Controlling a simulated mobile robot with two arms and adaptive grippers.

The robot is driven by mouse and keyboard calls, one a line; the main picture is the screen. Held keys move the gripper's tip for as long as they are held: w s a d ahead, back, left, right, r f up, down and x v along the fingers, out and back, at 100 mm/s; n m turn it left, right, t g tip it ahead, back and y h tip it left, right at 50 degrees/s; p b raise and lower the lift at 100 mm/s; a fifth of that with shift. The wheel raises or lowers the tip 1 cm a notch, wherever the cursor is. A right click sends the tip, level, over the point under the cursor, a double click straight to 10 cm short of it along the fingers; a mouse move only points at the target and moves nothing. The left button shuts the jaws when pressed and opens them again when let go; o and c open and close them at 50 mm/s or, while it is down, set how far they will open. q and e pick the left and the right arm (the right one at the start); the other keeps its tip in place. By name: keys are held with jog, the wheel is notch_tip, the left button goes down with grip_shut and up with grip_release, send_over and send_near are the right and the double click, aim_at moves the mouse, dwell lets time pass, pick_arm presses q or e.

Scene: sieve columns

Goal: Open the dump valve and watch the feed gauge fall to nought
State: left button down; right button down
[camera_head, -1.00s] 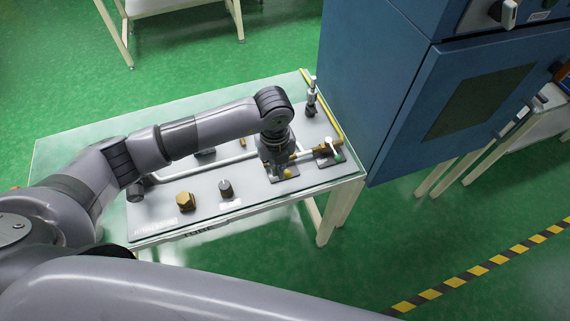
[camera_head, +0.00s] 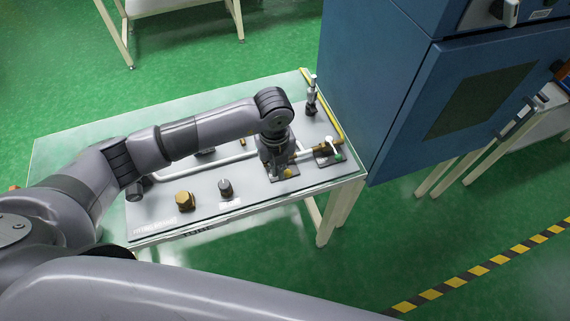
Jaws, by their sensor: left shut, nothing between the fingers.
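A grey panel (camera_head: 255,192) with piping and fittings lies on a glass-topped table. My left gripper (camera_head: 279,174) is shut and points down over a brass-coloured fitting (camera_head: 290,171) near the panel's front right. The gripper hides part of that fitting, so I cannot tell whether they touch. Right of it is a small valve-like fitting (camera_head: 328,150) with a white and green part. I cannot tell which fitting is the dump valve or the feed gauge, and no gauge reading is legible. My right gripper is not in view.
A brass hex piece (camera_head: 185,200) and a dark knob (camera_head: 225,187) stand on the panel's front. A small upright fitting (camera_head: 311,97) stands at its back right. A large blue cabinet (camera_head: 390,80) stands close to the table's right end. Green floor is clear in front.

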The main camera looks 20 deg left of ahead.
aim_at(290, 172)
pick_arm(q)
jog(key=shift+f+b, duration=1)
jog(key=shift+f, duration=0.4)
jog(key=shift+w+d, duration=0.25)
jog(key=shift+d, duration=0.6)
jog(key=shift+w+d+b, duration=0.3)
jog(key=shift+d+b, duration=0.15)
jog(key=shift+b, duration=0.05)
jog(key=shift+w+d, duration=0.15)
jog(key=shift+d, duration=0.15)
